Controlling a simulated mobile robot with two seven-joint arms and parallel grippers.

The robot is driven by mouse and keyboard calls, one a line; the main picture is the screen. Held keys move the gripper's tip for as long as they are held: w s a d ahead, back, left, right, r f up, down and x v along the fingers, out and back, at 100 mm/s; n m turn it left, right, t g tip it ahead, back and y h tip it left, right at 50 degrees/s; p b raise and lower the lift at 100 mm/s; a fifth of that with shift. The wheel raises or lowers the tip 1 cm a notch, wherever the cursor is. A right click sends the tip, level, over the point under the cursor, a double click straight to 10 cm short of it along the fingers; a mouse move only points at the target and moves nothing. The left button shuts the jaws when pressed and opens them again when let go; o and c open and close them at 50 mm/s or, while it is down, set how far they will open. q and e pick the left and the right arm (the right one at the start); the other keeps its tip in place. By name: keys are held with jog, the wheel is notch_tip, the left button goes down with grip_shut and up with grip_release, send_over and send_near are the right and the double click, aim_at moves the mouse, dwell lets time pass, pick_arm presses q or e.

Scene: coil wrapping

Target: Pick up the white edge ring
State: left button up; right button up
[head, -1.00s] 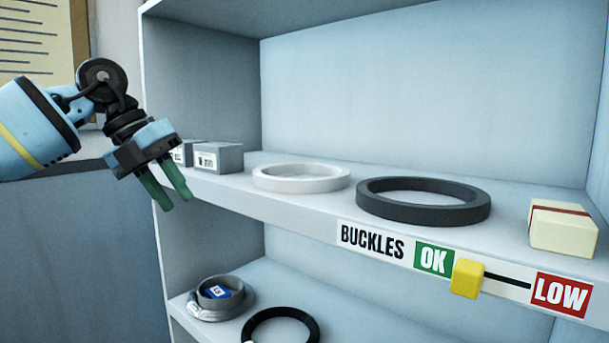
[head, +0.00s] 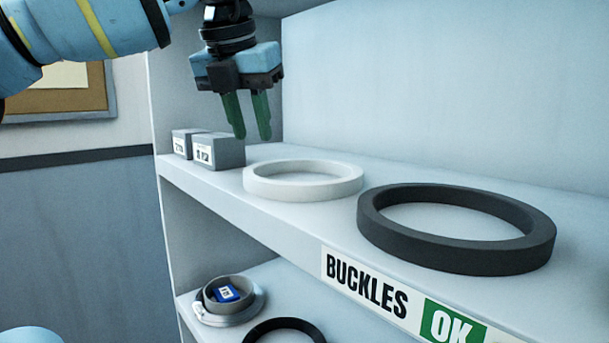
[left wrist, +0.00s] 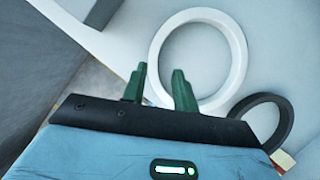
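The white edge ring (head: 303,190) lies flat on the upper shelf, left of a dark ring. It also shows in the left wrist view (left wrist: 238,62), just beyond my fingertips. My left gripper (head: 252,136) points down with its two green fingers apart and empty. In the head view it is above and behind the ring's left side, next to the grey boxes. In the left wrist view the fingers (left wrist: 160,72) appear near the ring's near-left rim, and one finger overlaps it in the picture. My right gripper is not in view.
A dark ring (head: 375,231) lies right of the white one. Two small grey boxes (head: 226,151) stand at the shelf's left end. The shelf's left side wall (head: 178,85) is close to my arm. A lower shelf holds a grey coil (head: 252,304) and a black ring (head: 290,323).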

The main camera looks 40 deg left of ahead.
pick_arm(q)
jog(key=shift+w+a+f, duration=0.1)
jog(key=shift+w+f, duration=0.15)
jog(key=shift+f, duration=0.25)
jog(key=shift+w, duration=0.1)
jog(key=shift+a+f, duration=0.1)
jog(key=shift+f, duration=0.35)
jog(key=x, duration=0.2)
jog(key=p+x, duration=0.1)
jog(key=shift+s+a+f, duration=0.2)
jog(key=shift+s+f, duration=0.05)
jog(key=shift+w+f, duration=0.2)
jog(key=shift+f, duration=0.2)
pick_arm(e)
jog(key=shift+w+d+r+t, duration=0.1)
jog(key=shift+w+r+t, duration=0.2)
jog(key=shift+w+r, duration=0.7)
pick_arm(q)
jog(key=shift+c, duration=0.9)
grip_shut()
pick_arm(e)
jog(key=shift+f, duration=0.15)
